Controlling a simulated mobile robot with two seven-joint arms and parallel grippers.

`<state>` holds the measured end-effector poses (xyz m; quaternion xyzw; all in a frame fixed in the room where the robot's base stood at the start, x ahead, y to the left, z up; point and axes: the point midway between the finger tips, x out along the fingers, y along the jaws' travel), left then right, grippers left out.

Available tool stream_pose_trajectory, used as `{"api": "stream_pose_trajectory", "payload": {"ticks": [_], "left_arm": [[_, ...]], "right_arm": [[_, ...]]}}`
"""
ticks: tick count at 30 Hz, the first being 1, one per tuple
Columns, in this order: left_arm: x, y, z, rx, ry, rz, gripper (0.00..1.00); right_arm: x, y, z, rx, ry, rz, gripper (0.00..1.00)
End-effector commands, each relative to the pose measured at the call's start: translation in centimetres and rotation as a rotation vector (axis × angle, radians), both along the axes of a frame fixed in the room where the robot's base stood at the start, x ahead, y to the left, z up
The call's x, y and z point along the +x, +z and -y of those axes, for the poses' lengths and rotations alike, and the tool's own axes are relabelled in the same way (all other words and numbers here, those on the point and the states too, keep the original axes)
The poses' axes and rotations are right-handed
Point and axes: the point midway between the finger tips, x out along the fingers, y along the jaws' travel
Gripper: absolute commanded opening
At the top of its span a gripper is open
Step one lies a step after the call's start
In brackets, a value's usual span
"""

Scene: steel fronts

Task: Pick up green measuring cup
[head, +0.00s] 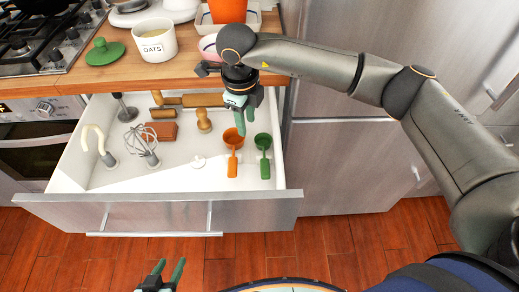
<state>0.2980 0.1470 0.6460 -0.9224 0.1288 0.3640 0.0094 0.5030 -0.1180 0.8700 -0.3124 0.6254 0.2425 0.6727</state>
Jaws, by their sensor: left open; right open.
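The green measuring cup (264,141) lies in the open drawer (107,198), near its right wall, with its handle toward the drawer front. My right gripper (247,124) is open and empty. It hangs above the back right of the drawer, just up and left of the green cup in the picture, apart from it as far as I can see. My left gripper (163,277) is open and empty at the bottom edge of the view, in front of the drawer.
An orange measuring cup (232,138) lies just left of the green one. A whisk (141,140), a wooden stamp-like tool (204,121) and other utensils lie further left. The counter (135,73) overhangs the drawer's back. A tall steel front (335,165) stands right.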

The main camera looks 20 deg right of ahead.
Motion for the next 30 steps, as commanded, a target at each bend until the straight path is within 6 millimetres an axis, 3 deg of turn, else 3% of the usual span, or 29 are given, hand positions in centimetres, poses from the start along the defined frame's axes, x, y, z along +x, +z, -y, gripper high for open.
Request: {"api": "stream_pose_trajectory", "payload": {"ticks": [1, 5, 10, 19, 30], "left_arm": [[0.2, -1.6, 0.4, -0.004, -0.008, 0.002, 0.5], [0.4, -2.3, 0.9, -0.009, -0.021, 0.0, 0.5], [0.5, -2.3, 1.1, -0.011, -0.026, 0.001, 0.5], [0.5, -2.5, 1.1, -0.011, -0.026, 0.002, 0.5], [0.5, -2.6, 1.0, -0.011, -0.025, 0.003, 0.5]], "right_arm": [[0.4, -1.5, 0.6, -0.023, -0.006, 0.014, 0.4], [0.9, -2.2, 1.5, -0.061, -0.018, 0.034, 0.4], [1.2, -3.4, 2.1, -0.078, -0.024, 0.04, 0.4], [1.8, -8.3, 2.7, -0.075, -0.023, 0.038, 0.4], [1.9, -11.2, 3.5, -0.076, -0.022, 0.038, 0.4]]}}
